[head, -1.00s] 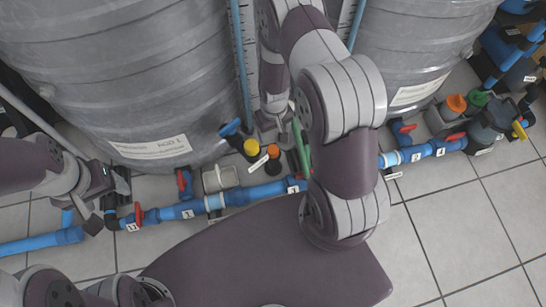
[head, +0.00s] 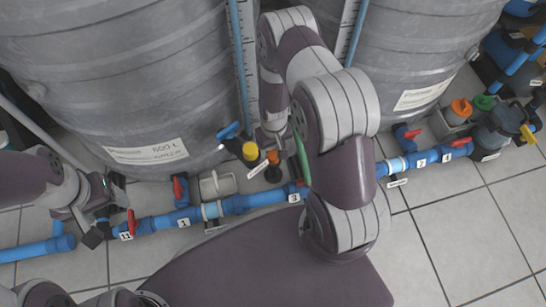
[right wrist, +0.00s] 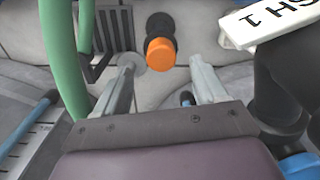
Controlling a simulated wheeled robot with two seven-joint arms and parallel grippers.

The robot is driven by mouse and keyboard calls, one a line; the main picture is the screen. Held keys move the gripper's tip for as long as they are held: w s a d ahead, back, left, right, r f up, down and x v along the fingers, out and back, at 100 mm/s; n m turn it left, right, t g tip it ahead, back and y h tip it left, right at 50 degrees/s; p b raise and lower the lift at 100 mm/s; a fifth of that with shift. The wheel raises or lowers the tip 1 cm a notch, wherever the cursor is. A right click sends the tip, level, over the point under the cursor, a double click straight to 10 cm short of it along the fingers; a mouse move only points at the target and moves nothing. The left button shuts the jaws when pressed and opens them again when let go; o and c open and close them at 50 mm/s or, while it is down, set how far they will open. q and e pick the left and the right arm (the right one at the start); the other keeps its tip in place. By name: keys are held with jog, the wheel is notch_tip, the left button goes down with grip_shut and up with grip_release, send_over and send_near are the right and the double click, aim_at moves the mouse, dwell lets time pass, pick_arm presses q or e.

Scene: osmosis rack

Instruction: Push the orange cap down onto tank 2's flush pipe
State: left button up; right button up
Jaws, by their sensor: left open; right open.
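In the right wrist view an orange cap (right wrist: 160,51) sits at the end of a short black fitting (right wrist: 160,25), just beyond and between the fingertips of my open right gripper (right wrist: 162,62). Neither finger touches the cap. In the head view this orange cap (head: 273,157) shows just below my right gripper (head: 271,132), in front of the left tank. A white tag (right wrist: 265,20) beside it reads "...SH 1", upside down. Another orange cap (head: 461,107) stands far right in a grey holder. My left gripper (head: 92,228) is open and empty by the pipe at far left. Tank 2's flush pipe cannot be identified.
A green hose (right wrist: 65,65) runs close to the right gripper's left finger. A yellow cap (head: 250,151) and blue valve handle stand left of the orange cap. The blue pipe (head: 250,201) with red valves crosses the floor in front. Bare tiles lie at lower right.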

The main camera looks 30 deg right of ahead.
aim_at(273, 155)
jog(key=shift+f, duration=0.1)
notch_tip(273, 155, down, 5)
jog(key=b, duration=0.5)
jog(key=shift+a+f, duration=0.1)
jog(key=shift+f, duration=0.05)
jog(key=c, duration=1.1)
